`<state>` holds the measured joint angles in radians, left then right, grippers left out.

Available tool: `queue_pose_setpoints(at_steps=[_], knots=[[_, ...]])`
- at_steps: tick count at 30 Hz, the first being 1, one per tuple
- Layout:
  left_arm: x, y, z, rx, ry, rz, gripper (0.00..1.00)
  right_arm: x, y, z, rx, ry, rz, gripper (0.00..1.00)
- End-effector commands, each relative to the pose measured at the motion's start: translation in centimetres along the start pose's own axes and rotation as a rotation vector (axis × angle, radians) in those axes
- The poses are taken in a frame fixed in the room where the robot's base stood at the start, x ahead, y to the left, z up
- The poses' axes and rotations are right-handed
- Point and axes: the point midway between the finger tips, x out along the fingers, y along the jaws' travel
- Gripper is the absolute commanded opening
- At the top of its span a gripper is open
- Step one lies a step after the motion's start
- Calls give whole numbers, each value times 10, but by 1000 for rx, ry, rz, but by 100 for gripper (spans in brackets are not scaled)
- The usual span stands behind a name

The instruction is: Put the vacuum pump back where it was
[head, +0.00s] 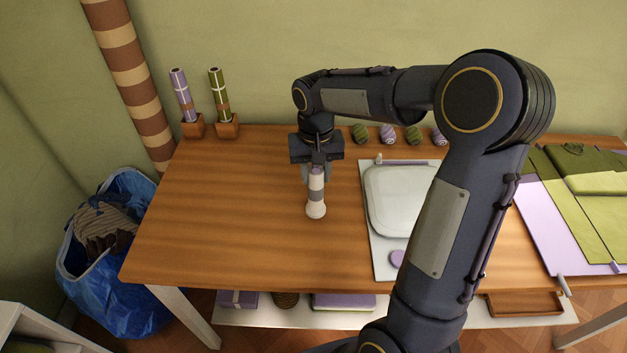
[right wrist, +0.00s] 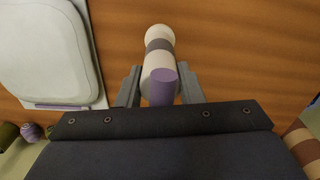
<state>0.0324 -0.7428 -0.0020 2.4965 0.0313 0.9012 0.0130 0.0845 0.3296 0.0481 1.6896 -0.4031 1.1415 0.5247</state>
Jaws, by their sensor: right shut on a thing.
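The vacuum pump (head: 316,193) is a white cylinder with a grey band, a purple top and a rounded white lower end. It is upright at the middle of the wooden table, left of the white board. My right gripper (head: 317,172) comes from above and is shut on its upper part. In the right wrist view the pump (right wrist: 158,62) sits between the two grey fingers (right wrist: 157,88). I cannot tell whether its lower end touches the table. My left gripper is not in view.
A white board with a pale bag (head: 395,200) lies right of the pump. Several striped balls (head: 388,134) and two rolls in wooden holders (head: 228,127) stand along the back. Green and lilac sheets (head: 540,215) lie at the right. The table's left part is clear.

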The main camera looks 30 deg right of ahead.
Motion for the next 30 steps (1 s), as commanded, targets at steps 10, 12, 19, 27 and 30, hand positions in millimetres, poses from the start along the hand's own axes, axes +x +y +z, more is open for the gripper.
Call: queue_pose_setpoints(at_steps=[10, 12, 19, 27, 30], knots=[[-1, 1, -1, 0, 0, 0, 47, 37, -4, -6, 1, -1, 0, 0], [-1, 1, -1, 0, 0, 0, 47, 40, -4, -6, 0, 1, -1, 0], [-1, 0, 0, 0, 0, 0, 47, 40, -4, -6, 1, 2, -1, 0], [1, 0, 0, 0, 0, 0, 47, 42, -4, -6, 1, 1, -1, 53], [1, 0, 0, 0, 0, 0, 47, 42, -4, -6, 1, 1, -1, 55]])
